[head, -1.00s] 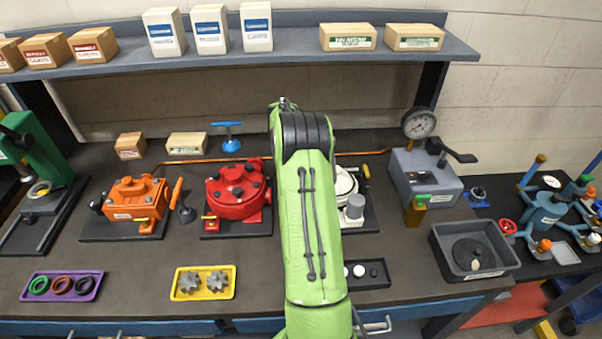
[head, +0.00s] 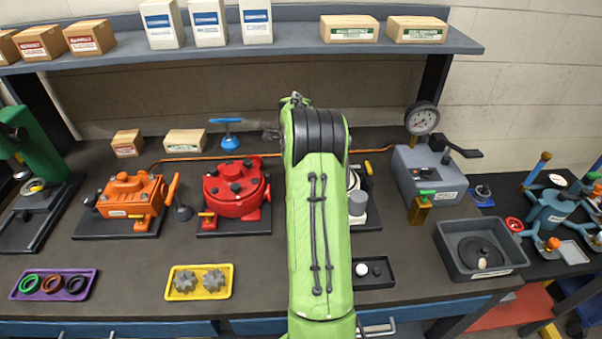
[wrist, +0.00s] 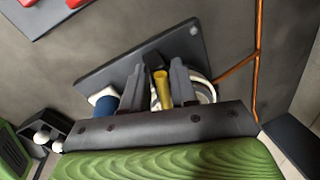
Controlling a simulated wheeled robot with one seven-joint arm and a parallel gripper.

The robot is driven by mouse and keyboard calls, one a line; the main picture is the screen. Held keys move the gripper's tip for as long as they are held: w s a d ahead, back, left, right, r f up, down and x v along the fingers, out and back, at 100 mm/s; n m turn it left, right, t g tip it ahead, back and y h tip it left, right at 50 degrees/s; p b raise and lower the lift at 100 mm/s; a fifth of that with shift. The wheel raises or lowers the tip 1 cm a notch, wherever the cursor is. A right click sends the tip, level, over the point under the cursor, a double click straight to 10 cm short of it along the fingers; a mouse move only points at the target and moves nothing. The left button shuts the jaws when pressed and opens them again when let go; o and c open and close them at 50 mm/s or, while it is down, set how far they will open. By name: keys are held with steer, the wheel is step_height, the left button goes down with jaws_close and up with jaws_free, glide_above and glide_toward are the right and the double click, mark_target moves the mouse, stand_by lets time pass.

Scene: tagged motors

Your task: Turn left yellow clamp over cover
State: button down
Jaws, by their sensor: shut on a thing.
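The white motor (head: 352,182) stands on a dark base plate (head: 370,213), mostly hidden behind my green arm in the head view. One yellow clamp (head: 368,167) shows at its right side there. In the wrist view, the left yellow clamp (wrist: 161,90) stands between the two grey fingers of my gripper (wrist: 157,85), which is shut on it. The motor's pale round rim (wrist: 207,90) shows beside the fingers, and its base plate (wrist: 108,75) lies beyond. The cover and most of the motor are hidden by the gripper. My gripper is hidden in the head view.
The red motor (head: 235,187) stands left of my arm, the orange one (head: 130,195) farther left. A grey gauge unit (head: 430,175) and grey bin (head: 482,247) are at the right. A copper pipe (head: 210,158) runs behind. A black tray (head: 378,272) lies in front.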

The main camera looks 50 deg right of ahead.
steer(key=shift+s+a+f+n, duration=0.1)
steer(key=shift+n, duration=0.5)
steer(key=shift+s+a+n, duration=0.1)
steer(key=shift+n, duration=0.5)
steer(key=shift+t, duration=0.3)
steer(key=c, duration=0.9)
jaws_free()
steer(key=shift+a, duration=0.1)
steer(key=shift+c, duration=0.2)
steer(key=p+v, duration=0.1)
steer(key=v, duration=1.5)
steer(key=shift+d+p, duration=0.3)
steer(key=shift+d, duration=0.05)
